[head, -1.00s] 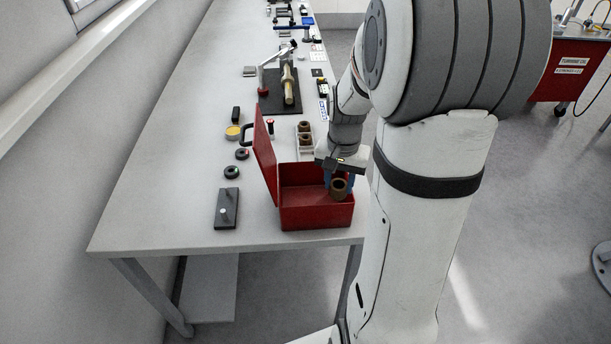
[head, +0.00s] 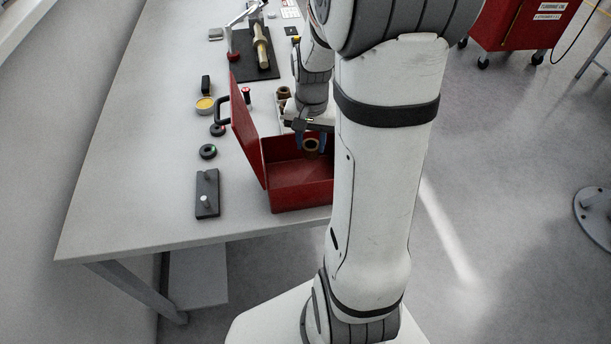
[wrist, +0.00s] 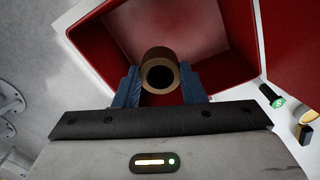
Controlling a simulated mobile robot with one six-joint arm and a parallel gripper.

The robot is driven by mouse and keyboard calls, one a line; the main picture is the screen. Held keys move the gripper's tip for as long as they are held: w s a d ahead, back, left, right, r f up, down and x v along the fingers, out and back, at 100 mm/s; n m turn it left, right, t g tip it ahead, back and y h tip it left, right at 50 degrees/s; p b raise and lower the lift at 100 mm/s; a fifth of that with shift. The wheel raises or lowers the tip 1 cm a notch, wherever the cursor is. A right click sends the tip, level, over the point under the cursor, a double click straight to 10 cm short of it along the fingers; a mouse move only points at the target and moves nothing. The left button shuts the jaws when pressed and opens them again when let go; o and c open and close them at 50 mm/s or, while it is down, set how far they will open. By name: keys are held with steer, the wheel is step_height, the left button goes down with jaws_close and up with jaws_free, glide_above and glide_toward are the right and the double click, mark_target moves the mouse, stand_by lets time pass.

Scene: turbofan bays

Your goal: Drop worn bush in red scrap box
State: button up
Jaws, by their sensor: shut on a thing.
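The worn bush (head: 311,147) is a short brown ring with a dark bore. My gripper (head: 310,143) is shut on it, with blue fingers on either side. In the wrist view the bush (wrist: 159,70) sits between the two blue fingers of my gripper (wrist: 160,85). The red scrap box (head: 302,197) stands open near the table's front edge, its lid tilted up on the left. In the wrist view the red box (wrist: 121,35) lies behind the bush, its floor visible. The bush appears over the box's opening; its exact height cannot be told.
Left of the box are a black plate with pegs (head: 207,193), black rings (head: 208,151) and a yellow-topped tin (head: 205,105). The table's front left is clear.

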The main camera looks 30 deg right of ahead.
steer(key=shift+f, duration=0.55)
steer(key=o, duration=1.2)
step_height(320, 180, up, 8)
steer(key=shift+f+b, duration=0.1)
steer(key=shift+b, duration=0.3)
